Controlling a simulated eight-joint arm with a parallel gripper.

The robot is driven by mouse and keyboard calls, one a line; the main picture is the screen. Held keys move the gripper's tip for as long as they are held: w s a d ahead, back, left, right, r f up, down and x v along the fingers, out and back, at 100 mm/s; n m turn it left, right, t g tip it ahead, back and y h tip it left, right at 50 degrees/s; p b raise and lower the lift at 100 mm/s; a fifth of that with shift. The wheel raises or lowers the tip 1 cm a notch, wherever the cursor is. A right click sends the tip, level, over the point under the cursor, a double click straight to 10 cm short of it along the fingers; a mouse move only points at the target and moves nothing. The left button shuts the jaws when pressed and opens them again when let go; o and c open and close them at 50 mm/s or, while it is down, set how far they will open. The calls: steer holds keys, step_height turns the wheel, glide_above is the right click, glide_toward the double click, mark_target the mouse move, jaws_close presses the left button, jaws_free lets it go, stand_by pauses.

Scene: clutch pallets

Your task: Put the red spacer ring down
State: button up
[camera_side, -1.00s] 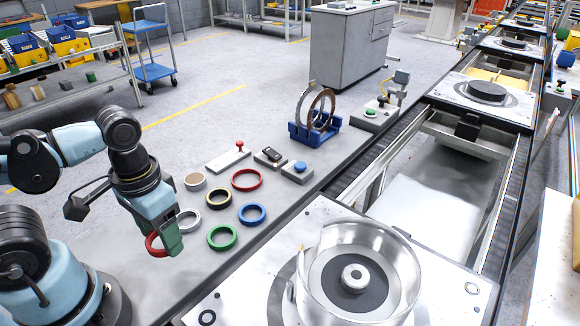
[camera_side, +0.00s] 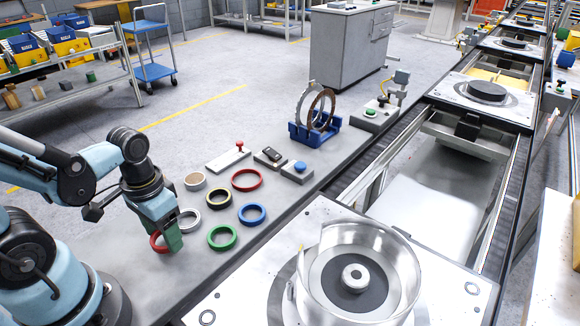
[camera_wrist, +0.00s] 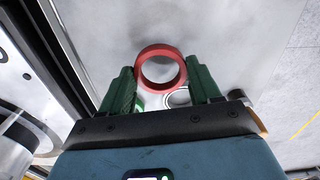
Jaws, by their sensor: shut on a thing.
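My gripper (camera_side: 170,240) is shut on a red spacer ring (camera_side: 154,243), low over the near left part of the bench. In the wrist view the red ring (camera_wrist: 161,48) sits between the two green fingers, which press on its sides. Whether its underside touches the bench is hard to tell; the fingers cover part of it in the side view. A silver ring (camera_side: 197,221) lies close behind the gripper, and a green ring (camera_side: 211,245) lies to its right.
A blue stand (camera_side: 315,138) holds larger rings. The conveyor pallet (camera_side: 245,255) is to the right. Bare bench lies in front.

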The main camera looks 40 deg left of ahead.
steer(key=shift+f, duration=0.85)
steer(key=shift+f, duration=0.2)
steer(key=o, duration=1)
steer(key=shift+r, duration=0.25)
steer(key=shift+r, duration=5.85)
steer(key=shift+o, duration=0.5)
steer(key=w+d+r+m+t, duration=0.1)
steer(key=w+d+t, duration=0.1)
steer(key=w+t, duration=0.4)
steer(key=w, duration=0.3)
steer(key=shift+w+d+t, duration=0.2)
steer(key=shift+d+t, duration=0.1)
steer(key=shift+d, duration=0.1)
steer(key=shift+w+d+r+t, duration=0.1)
steer(key=shift+w+r+t, duration=0.2)
steer(key=shift+w, duration=0.05)
